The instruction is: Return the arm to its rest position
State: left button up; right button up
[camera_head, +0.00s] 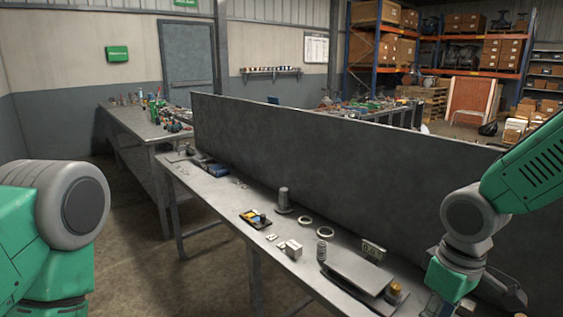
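My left arm (60,225) shows at the left edge as a green and grey joint, and its gripper is out of the picture. My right arm (468,222) comes in from the right edge over the near workbench (215,195). No held object shows on either arm.
A tall dark panel (330,150) stands along the bench's back. On the bench are a grey cylinder (284,199), rings (298,234), a yellow and black item (255,218), small blocks (291,249) and a grey plate (357,270). Open floor (135,270) lies left of it.

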jog(key=s+a+f+m+y, duration=0.1)
jog(key=s+f, duration=0.3)
jog(key=f, duration=0.4)
jog(key=s+a+f+m+y, duration=0.1)
jog(key=s+a+f, duration=0.1)
jog(key=s+f, duration=0.45)
jog(key=s+d+f+m+h, duration=0.2)
jog(key=s+d+f, duration=0.3)
jog(key=s+f, duration=0.5)
jog(key=shift+s+f+m+t, duration=0.15)
jog(key=shift+s+m+t, duration=0.15)
jog(key=shift+m, duration=0.2)
